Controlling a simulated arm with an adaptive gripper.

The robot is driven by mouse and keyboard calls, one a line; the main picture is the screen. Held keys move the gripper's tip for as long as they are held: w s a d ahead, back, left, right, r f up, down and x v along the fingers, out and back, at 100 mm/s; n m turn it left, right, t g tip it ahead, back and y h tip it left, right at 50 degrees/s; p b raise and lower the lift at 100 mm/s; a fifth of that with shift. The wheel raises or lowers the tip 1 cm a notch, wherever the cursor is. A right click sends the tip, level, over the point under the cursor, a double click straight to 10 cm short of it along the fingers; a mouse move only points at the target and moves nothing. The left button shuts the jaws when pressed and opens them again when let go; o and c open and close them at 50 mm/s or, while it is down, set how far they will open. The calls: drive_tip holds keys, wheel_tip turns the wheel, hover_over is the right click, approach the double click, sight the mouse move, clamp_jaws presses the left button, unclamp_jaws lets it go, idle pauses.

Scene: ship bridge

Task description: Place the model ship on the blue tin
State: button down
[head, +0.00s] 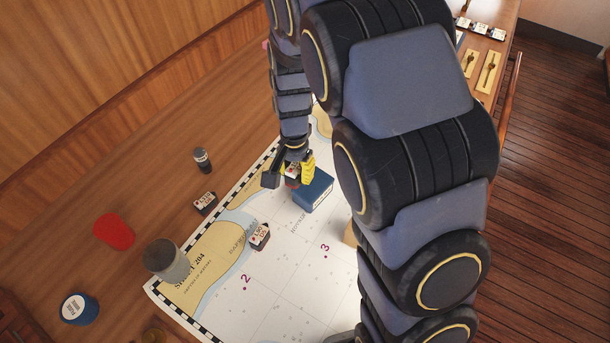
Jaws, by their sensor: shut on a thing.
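My gripper (289,179) is over the chart, shut on a small dark piece with a white, red-marked face (291,170). This piece may be the model ship; the fingers partly hide it. A blue box-like block (316,189) sits on the chart just right of and below the gripper. I cannot tell whether the held piece touches it. A round blue tin with a pale label (79,308) stands on the wooden table at the lower left. I cannot be sure which of the two is the blue tin.
Similar labelled pieces lie on the chart (260,236) and beside it (205,202). My arm hides the chart's right side.

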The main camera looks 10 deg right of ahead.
drive_tip(key=s+d+r+m, duration=0.1)
drive_tip(key=s+d+r, duration=0.25)
drive_tip(key=s, duration=0.65)
hover_over(312, 185)
drive_tip(key=f, duration=0.9)
drive_tip(key=shift+s+f, duration=0.15)
drive_tip(key=shift+s, duration=0.15)
drive_tip(key=shift+w+f, duration=0.25)
drive_tip(key=shift+f, duration=1.65)
drive_tip(key=shift+f, duration=0.15)
drive_tip(key=c, duration=0.9)
unclamp_jaws()
drive_tip(key=shift+o, duration=0.2)
